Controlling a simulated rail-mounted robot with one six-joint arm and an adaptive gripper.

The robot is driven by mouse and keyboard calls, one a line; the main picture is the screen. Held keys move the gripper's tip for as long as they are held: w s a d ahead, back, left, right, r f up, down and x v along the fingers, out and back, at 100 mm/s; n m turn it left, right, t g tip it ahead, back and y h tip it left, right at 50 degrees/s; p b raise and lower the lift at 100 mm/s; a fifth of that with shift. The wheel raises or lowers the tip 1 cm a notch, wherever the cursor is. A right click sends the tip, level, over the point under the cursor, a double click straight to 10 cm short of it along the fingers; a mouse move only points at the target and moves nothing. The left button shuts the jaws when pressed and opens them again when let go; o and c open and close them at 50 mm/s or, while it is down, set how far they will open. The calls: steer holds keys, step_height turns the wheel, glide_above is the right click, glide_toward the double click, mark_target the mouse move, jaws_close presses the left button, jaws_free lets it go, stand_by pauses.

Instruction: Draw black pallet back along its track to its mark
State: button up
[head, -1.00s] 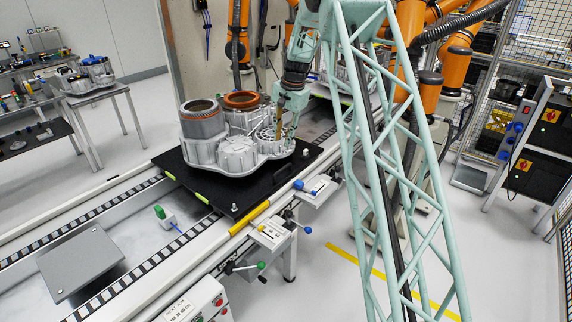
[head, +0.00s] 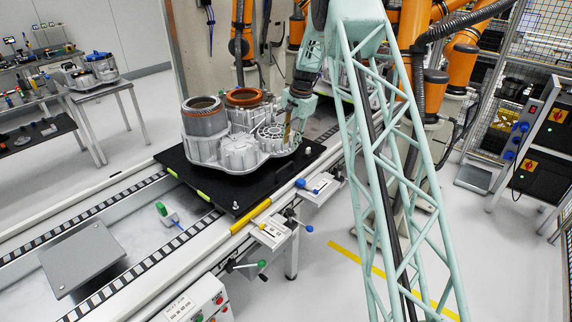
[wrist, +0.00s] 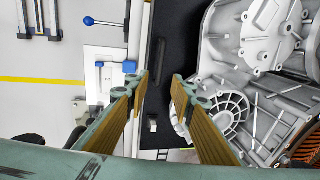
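The black pallet (head: 190,182) sits on the conveyor track and carries a grey housing (head: 240,150) with copper-wound rings on top. A small pale knob (head: 307,151) stands near the pallet's right corner; it also seems to show in the wrist view (wrist: 153,125). My gripper (head: 289,141) is over the right end of the pallet, beside the housing. In the wrist view my gripper (wrist: 163,80) is open, with a strip of black pallet between its fingers and the housing close by the right finger. Whether the fingertips touch anything is unclear.
A yellow stripe (head: 250,217) marks the near rail. Small side stations with a blue-knobbed handle (head: 301,183) and a green-knobbed lever (head: 262,264) jut from it. A green-topped block (head: 162,209) and a grey plate (head: 82,260) lie left of the pallet.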

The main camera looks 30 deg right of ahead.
mark_target(286, 166)
steer(key=shift+w+a+f, duration=0.15)
steer(key=shift+w+f, duration=0.25)
steer(key=shift+f, duration=1.8)
steer(key=shift+w+a+f, duration=0.2)
steer(key=shift+w+f, duration=0.2)
steer(key=shift+f, duration=1.85)
steer(key=shift+w+a+f, duration=0.15)
steer(key=shift+w+f, duration=0.25)
steer(key=shift+f, duration=1.8)
steer(key=shift+c, duration=0.3)
jaws_close()
